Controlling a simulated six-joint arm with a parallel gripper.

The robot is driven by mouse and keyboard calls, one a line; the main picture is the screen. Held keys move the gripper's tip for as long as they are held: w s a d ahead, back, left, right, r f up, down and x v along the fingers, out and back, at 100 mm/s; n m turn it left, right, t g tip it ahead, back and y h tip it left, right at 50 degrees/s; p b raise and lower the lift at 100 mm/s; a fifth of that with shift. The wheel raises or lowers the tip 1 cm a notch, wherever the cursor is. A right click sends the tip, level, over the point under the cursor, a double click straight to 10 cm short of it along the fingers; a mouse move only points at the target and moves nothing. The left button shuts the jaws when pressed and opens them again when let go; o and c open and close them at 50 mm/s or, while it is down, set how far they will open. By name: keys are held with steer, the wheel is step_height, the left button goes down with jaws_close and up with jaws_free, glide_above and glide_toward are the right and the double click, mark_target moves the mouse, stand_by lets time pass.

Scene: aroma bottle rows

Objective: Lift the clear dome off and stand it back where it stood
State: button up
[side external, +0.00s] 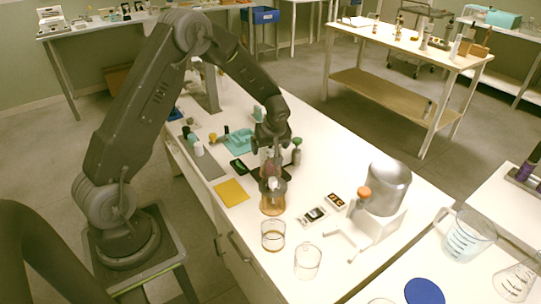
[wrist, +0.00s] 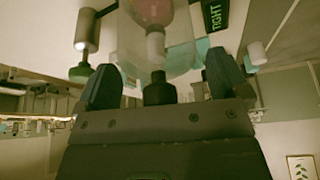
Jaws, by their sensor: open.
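The clear dome (wrist: 183,48) stands upright over a pinkish item, with a black knob (wrist: 159,90) on top. In the side external view the dome (side external: 262,160) is faint, just below my gripper and partly behind an amber flask. My gripper (wrist: 161,78) is open, with one finger on each side of the knob and a gap on both sides. In the side external view my gripper (side external: 270,142) points down over the dome. Whether a fingertip touches the dome wall cannot be told.
The amber flask (side external: 272,203) stands close in front of the dome. Two glass beakers (side external: 273,236) (side external: 308,262) are near the front edge. A green-capped bottle (side external: 297,152) stands close to the right. A yellow pad (side external: 231,193) lies left, a metal tank (side external: 388,188) stands right.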

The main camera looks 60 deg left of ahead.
steer(key=shift+c, duration=0.3)
steer(key=c, duration=0.9)
step_height(320, 180, up, 10)
steer(key=shift+r, duration=0.1)
steer(key=shift+r, duration=0.5)
steer(key=shift+w, duration=0.1)
